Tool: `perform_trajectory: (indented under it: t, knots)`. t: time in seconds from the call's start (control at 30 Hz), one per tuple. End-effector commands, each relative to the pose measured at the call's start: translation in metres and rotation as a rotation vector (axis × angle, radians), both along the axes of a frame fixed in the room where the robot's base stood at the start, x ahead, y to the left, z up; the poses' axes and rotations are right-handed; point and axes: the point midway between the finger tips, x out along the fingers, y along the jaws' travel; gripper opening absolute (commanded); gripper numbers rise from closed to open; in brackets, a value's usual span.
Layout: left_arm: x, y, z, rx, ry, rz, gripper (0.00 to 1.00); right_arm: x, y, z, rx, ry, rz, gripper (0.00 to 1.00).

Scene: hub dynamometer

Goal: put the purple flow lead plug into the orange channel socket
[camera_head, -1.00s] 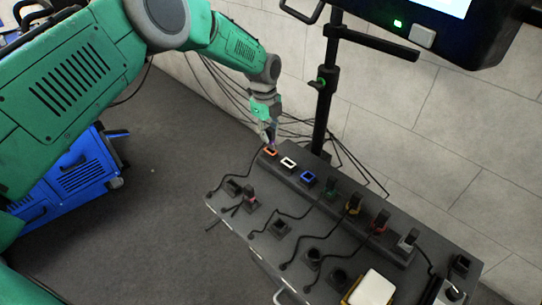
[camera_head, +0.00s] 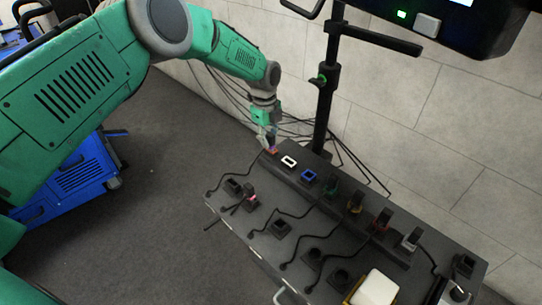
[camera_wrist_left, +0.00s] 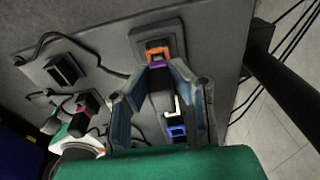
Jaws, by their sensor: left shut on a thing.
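The orange channel socket (camera_head: 271,152) is at the far left end of the raised strip on the grey bench. In the left wrist view the orange rim (camera_wrist_left: 157,50) shows just beyond the fingertips. My left gripper (camera_head: 270,139) is right above this socket, pointing down. It is shut on the purple flow lead plug (camera_wrist_left: 157,63), which shows as a small purple patch between the fingers, against the orange rim. The plug covers much of the socket opening, and I cannot tell how deep it sits. My right gripper is not in view.
A white socket (camera_head: 289,161) and a blue socket (camera_head: 308,176) follow along the strip, then several filled sockets. Black leads and holders lie on the bench front (camera_head: 225,210). A black stand pole (camera_head: 323,100) rises behind, near my left gripper.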

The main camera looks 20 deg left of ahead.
Motion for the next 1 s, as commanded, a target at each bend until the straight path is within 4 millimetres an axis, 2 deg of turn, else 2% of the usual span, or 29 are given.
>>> perform_trajectory:
  t: [0.2,0.23,0.27,0.3,0.67,1.0]
  knots:
    - [0.0,0.0,-0.002,0.0,0.0,0.0,0.0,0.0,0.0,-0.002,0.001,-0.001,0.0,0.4]
    - [0.0,0.0,-0.002,0.0,0.0,0.0,0.28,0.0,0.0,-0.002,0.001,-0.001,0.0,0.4]
    - [0.0,0.0,-0.002,0.0,0.0,0.0,0.38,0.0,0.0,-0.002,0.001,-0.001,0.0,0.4]
    - [0.0,0.0,-0.002,0.0,0.0,0.0,0.42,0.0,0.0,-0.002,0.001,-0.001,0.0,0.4]
    - [0.0,0.0,0.002,0.0,-0.001,0.0,0.42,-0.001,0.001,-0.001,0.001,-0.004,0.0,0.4]
    - [0.001,0.004,0.05,0.0,-0.001,-0.001,0.42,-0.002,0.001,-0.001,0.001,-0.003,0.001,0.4]
